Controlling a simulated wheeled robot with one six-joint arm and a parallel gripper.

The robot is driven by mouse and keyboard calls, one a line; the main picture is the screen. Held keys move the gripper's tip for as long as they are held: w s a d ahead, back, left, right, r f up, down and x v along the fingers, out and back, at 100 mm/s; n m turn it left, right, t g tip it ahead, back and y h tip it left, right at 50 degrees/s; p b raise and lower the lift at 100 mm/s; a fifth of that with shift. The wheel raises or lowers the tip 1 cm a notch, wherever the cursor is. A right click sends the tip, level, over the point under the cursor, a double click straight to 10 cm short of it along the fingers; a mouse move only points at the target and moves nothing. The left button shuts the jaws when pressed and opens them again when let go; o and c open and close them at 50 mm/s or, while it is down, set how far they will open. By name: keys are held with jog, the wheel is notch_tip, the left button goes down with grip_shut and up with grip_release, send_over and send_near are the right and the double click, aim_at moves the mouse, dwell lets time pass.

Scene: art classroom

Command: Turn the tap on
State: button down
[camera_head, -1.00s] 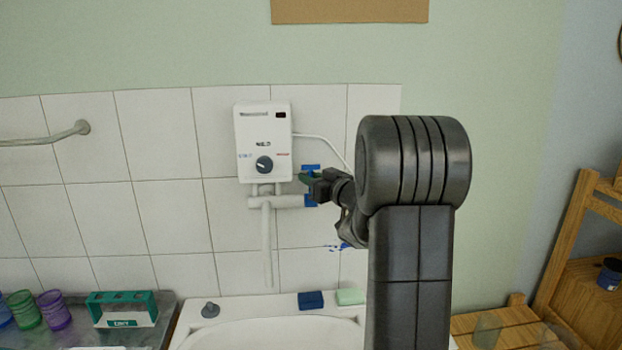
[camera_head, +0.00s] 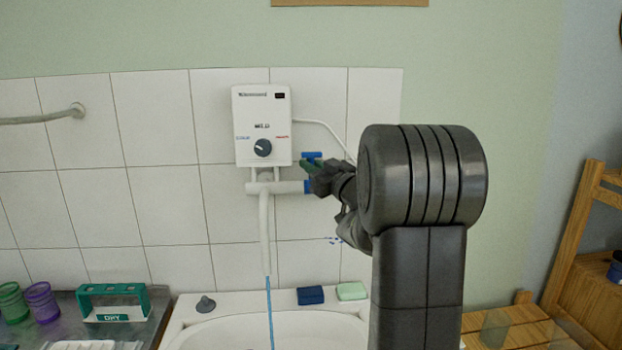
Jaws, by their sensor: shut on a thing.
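The tap's blue handle (camera_head: 312,156) sits at the right end of the white pipe (camera_head: 275,187) under the white water heater (camera_head: 262,125). My gripper (camera_head: 314,168) is at the handle, shut on it; my wrist partly hides the contact. A white spout pipe (camera_head: 264,235) hangs down from the cross pipe. A thin blue stream of water (camera_head: 269,305) runs from its lower end into the white sink (camera_head: 280,328).
A blue sponge (camera_head: 310,295) and a green soap bar (camera_head: 351,290) lie on the sink's back rim beside a grey plug (camera_head: 205,304). A green rack (camera_head: 113,302) and cups (camera_head: 41,301) stand at left. A wooden shelf (camera_head: 575,260) stands at right.

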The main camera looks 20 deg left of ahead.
jog(key=shift+s+d+f+n+y+b, duration=0.15)
jog(key=shift+s+f+n+y+b, duration=0.25)
jog(key=shift+b, duration=0.85)
jog(key=shift+w+r, duration=0.1)
jog(key=shift+r, duration=0.2)
jog(key=c, duration=1.6)
grip_release()
jog(key=shift+o, duration=0.2)
jog(key=b+v, duration=0.2)
jog(key=v, duration=1.2)
